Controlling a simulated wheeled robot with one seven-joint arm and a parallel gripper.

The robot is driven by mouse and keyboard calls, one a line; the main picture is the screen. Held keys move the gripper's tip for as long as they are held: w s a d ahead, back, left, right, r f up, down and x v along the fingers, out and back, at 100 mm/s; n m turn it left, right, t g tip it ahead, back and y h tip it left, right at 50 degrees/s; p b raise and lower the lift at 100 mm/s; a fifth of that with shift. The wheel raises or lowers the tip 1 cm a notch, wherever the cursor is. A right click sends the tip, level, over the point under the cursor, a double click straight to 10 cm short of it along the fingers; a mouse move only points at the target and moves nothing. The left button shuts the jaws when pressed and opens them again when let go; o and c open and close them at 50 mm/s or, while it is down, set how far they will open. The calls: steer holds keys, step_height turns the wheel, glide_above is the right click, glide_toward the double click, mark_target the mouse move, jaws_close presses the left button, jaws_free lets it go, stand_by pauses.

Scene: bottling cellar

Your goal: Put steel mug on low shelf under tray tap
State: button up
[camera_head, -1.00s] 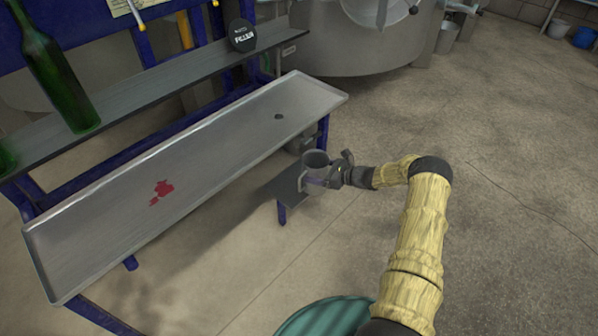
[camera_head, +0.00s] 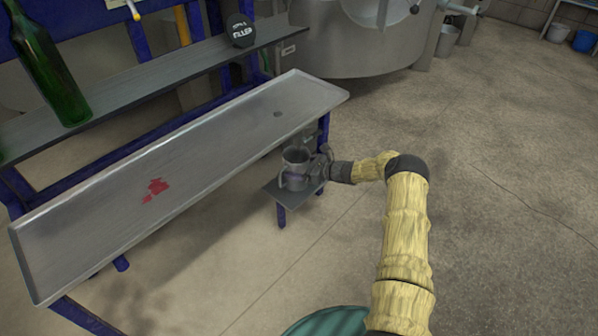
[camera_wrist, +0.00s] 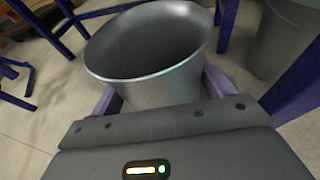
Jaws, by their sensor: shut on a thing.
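The steel mug (camera_head: 295,170) is a grey metal cup, upright, over the low shelf (camera_head: 273,192) beside the long tray (camera_head: 200,165). My gripper (camera_head: 310,170) is shut on the mug from its right side. In the wrist view the mug (camera_wrist: 150,55) sits between my fingers (camera_wrist: 158,95), with its open rim toward the camera and nothing visible inside. I cannot tell whether the mug's base touches the shelf. The tap under the tray is mostly hidden behind the mug and gripper.
The tray has a red stain (camera_head: 156,188) and a drain hole (camera_head: 277,114). A bucket (camera_wrist: 283,40) is close at right in the wrist view. The floor at right is clear.

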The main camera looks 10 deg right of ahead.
steer(key=shift+r, duration=0.15)
steer(key=shift+f, duration=0.25)
steer(key=o, duration=1.1)
steer(key=shift+o, duration=0.2)
steer(key=shift+r, duration=0.15)
steer(key=shift+s+d+r+p, duration=0.1)
steer(key=shift+r+p, duration=0.05)
steer(key=shift+p, duration=0.15)
steer(key=p+v, duration=0.5)
steer(key=v, duration=0.6)
steer(key=shift+s+d, duration=0.2)
